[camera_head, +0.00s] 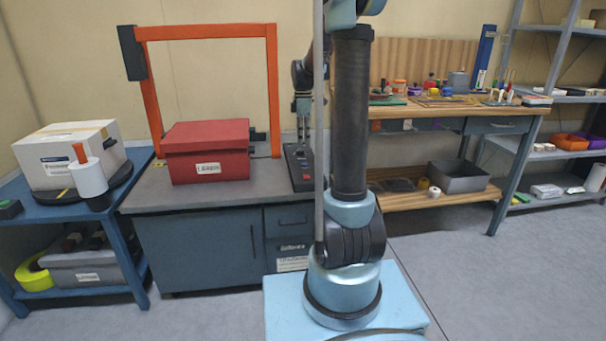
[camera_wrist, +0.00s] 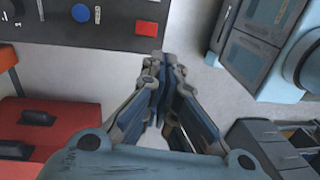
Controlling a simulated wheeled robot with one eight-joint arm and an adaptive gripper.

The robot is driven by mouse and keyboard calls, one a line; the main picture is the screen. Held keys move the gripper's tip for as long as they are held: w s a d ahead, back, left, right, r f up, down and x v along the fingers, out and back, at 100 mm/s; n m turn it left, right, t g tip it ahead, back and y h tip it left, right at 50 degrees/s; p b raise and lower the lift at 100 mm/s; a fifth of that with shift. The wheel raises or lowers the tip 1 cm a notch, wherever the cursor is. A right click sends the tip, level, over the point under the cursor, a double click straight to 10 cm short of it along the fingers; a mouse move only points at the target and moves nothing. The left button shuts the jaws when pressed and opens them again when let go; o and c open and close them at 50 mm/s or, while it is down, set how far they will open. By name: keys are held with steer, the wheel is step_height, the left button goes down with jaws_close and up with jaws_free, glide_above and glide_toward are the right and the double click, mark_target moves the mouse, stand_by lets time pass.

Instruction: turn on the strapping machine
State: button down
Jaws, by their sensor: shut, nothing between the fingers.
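The strapping machine is a grey-topped cabinet (camera_head: 215,245) with an orange arch (camera_head: 205,32) over it. Its dark control panel (camera_head: 300,168) is at the right end of the top. My gripper (camera_head: 303,140) is above the panel, partly behind my arm. In the wrist view my gripper (camera_wrist: 162,65) is shut and empty, its tips below the panel's edge in the picture. I cannot tell whether it touches anything.
A red box (camera_head: 207,150) sits under the arch, close left of the panel. A wooden workbench (camera_head: 455,111) with tools and grey shelves (camera_head: 565,99) are at the right.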

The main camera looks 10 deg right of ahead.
mark_target(304, 178)
steer(key=shift+w+f+n, duration=0.3)
steer(key=shift+w+f, duration=0.05)
steer(key=shift+w, duration=0.4)
steer(key=f, duration=0.4)
steer(key=s+f, duration=0.1)
steer(key=f, duration=0.9)
steer(key=shift+s, duration=0.35)
